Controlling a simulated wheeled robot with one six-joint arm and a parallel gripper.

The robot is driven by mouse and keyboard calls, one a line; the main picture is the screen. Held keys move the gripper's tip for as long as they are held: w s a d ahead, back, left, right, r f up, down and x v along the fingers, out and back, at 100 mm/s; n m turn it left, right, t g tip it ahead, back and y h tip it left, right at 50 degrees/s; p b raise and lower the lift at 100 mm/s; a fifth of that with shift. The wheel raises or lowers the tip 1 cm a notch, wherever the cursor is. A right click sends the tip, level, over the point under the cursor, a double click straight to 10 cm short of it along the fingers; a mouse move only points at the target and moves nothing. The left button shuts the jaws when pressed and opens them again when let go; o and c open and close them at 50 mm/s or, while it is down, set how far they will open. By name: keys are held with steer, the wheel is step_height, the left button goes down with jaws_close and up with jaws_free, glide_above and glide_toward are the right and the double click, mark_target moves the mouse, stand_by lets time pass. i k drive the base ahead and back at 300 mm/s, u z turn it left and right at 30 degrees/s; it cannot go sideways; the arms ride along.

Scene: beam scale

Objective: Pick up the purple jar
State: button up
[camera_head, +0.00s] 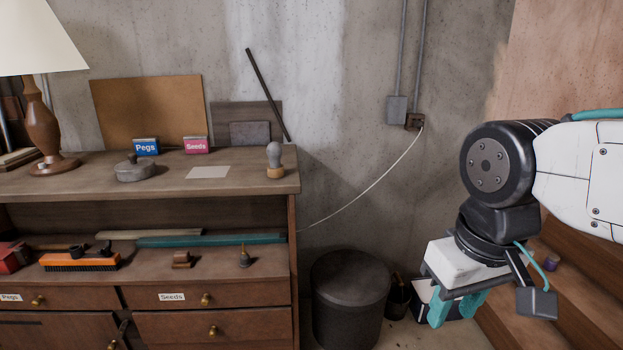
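Wooden steps (584,298) fill the lower right. A dark round bin (350,300), a small dark pot (397,299) and a box (424,293) stand low beside the wooden cabinet (295,225). Tools, a lamp (42,125) and labelled boxes crowd the cabinet.

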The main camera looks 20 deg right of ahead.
mark_target(549, 266)
steer(key=u, duration=0.05)
steer(key=i, duration=0.15)
steer(key=z, duration=1.9)
steer(key=i, duration=1)
steer(key=k, duration=0.6)
steer(key=u, duration=0.85)
steer(key=i, duration=1.05)
steer(key=z, duration=0.5)
steer(key=i, duration=0.55)
steer(key=z, duration=0.6)
